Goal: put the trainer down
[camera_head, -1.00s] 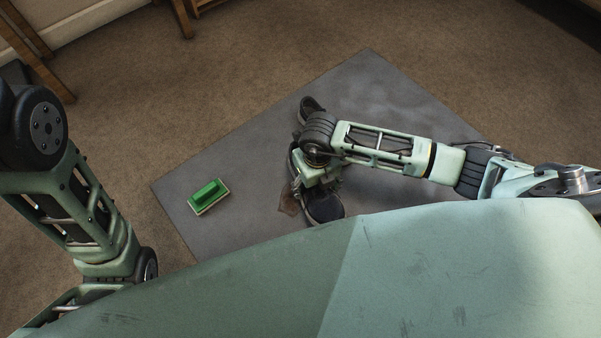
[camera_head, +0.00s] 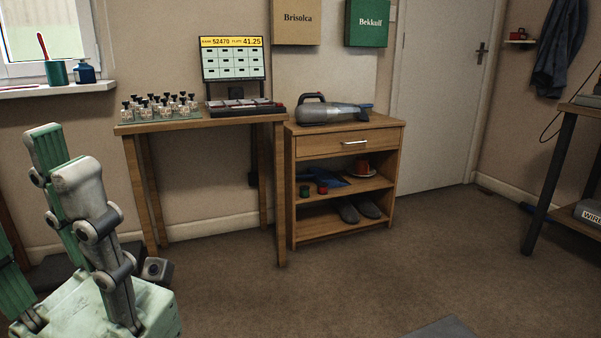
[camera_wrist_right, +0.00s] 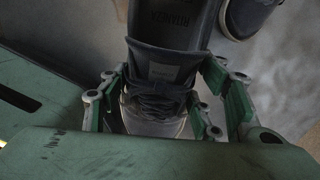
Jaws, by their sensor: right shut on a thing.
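The right gripper and both these trainers are out of the head view. My left gripper (camera_head: 45,205) stands at the left of the head view, fingers upward, pads apart, nothing seen between them. Its outer finger is cut off by the frame.
A wooden cabinet (camera_head: 350,137) has a hand vacuum (camera_head: 333,112) on top and grey shoes (camera_head: 359,212) on its bottom shelf. A tall table (camera_head: 190,124) with small bottles stands left of it. A grey mat (camera_head: 444,329) shows at the bottom edge. Open carpet (camera_head: 370,270) lies between.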

